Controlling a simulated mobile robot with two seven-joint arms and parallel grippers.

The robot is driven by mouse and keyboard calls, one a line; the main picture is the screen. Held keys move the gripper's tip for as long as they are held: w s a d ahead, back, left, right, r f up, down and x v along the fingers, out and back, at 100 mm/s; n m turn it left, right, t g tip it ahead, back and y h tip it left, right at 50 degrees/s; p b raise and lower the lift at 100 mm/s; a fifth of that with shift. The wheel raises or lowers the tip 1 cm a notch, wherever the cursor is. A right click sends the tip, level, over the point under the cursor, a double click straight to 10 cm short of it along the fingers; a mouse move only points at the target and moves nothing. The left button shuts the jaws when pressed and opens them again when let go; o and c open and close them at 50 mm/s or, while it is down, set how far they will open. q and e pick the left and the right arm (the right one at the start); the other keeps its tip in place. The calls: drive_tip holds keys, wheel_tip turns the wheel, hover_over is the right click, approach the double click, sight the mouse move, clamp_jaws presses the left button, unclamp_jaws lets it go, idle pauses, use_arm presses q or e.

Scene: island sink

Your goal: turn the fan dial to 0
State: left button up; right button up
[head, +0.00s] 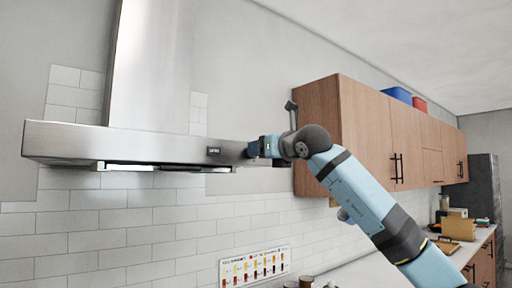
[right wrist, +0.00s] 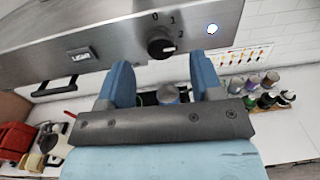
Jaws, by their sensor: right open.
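The fan dial (right wrist: 160,42) is a round black knob on the steel front of the range hood, with the marks 0, 1 and 2 around its top and right side. A small pale mark on it seems to lie on the side toward 2, but it is too small to be sure. My right gripper (right wrist: 163,72) is open, its blue fingers apart just short of the dial, which shows between and beyond their tips. In the head view my right gripper (head: 262,148) is at the right end of the hood front (head: 125,146) and hides the dial. My left gripper is not in view.
A wooden wall cabinet (head: 365,130) is close right of the hood. Several bottles (right wrist: 265,88) stand on the counter below.

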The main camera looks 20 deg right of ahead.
drive_tip(key=x, duration=0.4)
drive_tip(key=shift+p, duration=0.35)
drive_tip(key=c, duration=0.9)
drive_tip(key=shift+c, duration=0.2)
